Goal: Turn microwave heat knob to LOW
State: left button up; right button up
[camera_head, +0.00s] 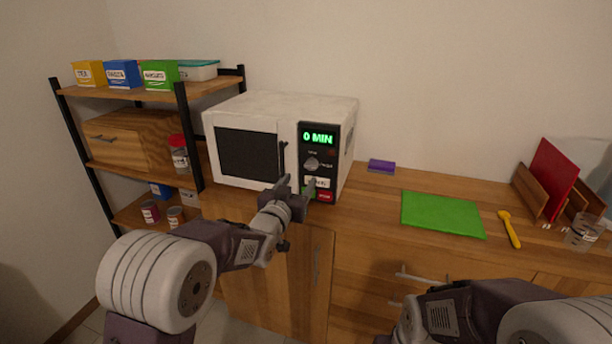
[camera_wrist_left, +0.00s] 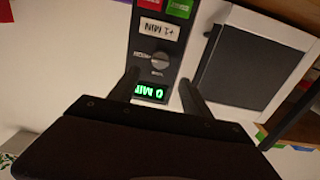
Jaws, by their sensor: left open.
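The white microwave (camera_head: 250,107) stands on the wooden counter. Its black control panel has a green display (camera_head: 317,138) reading 0 MIN, with a round grey heat knob (camera_head: 312,163) below it. Under the knob are a white label button and green and red buttons. My left gripper (camera_head: 297,183) is open and empty in front of the panel, a little below the knob in the head view. In the left wrist view the panel appears upside down, and the knob (camera_wrist_left: 160,58) shows just beyond and between the open fingers. The knob's setting is too small to read. My right gripper is out of view.
A shelf with yellow, blue and green boxes (camera_head: 160,75) stands left of the microwave. A purple sponge (camera_head: 381,166), green mat (camera_head: 442,214), yellow spoon (camera_head: 509,229) and a rack with a red board (camera_head: 553,178) are to the right.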

aim_at(310, 166)
pick_arm(q)
jog(key=x, duration=0.8)
jog(key=shift+w+d+f, duration=0.1)
jog(key=shift+w, duration=0.25)
grip_shut()
